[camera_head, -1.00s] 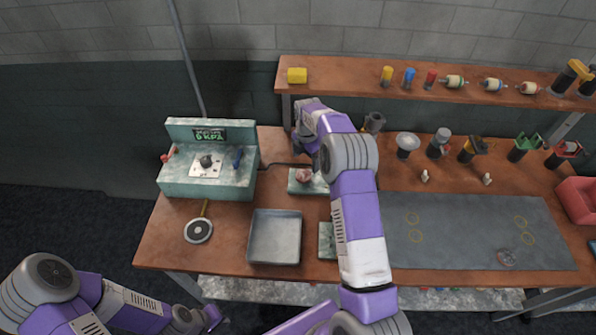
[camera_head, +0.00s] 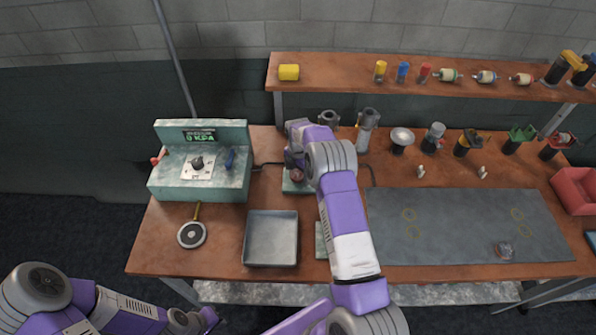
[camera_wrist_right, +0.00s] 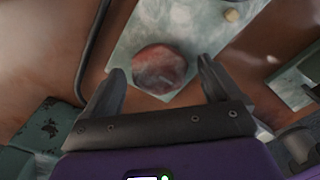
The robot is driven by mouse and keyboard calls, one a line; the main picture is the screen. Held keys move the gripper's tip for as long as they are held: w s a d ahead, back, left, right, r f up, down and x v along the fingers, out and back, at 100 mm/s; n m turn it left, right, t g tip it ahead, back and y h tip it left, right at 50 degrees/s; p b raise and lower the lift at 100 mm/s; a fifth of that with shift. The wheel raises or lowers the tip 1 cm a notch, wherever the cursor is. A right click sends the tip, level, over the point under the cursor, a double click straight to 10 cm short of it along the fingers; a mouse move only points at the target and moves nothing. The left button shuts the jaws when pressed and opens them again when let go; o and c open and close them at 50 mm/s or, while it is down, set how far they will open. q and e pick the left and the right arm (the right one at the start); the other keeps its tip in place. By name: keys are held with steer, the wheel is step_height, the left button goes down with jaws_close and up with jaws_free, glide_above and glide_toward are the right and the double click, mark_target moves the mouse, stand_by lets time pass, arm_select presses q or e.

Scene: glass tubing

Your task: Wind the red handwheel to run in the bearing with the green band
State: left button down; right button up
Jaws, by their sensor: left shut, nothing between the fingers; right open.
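The red handwheel (camera_head: 297,175) is a small worn, reddish round knob on a pale green plate (camera_head: 290,187) at the back middle of the bench. My right gripper mostly hides it in the head view. In the right wrist view the handwheel (camera_wrist_right: 160,69) lies between the spread fingers of my right gripper (camera_wrist_right: 160,85), with a gap on both sides. A pale cylinder with a green band (camera_head: 447,75) lies on the shelf. My left gripper (camera_head: 207,318) is shut and empty, low at the left, off the bench front.
A control box (camera_head: 200,175) reads 0 KPA at the left. Several stands (camera_head: 470,142) line the back right. A grey mat (camera_head: 460,225) and red bin (camera_head: 576,190) lie right.

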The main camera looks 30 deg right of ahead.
steer(key=c, duration=1)
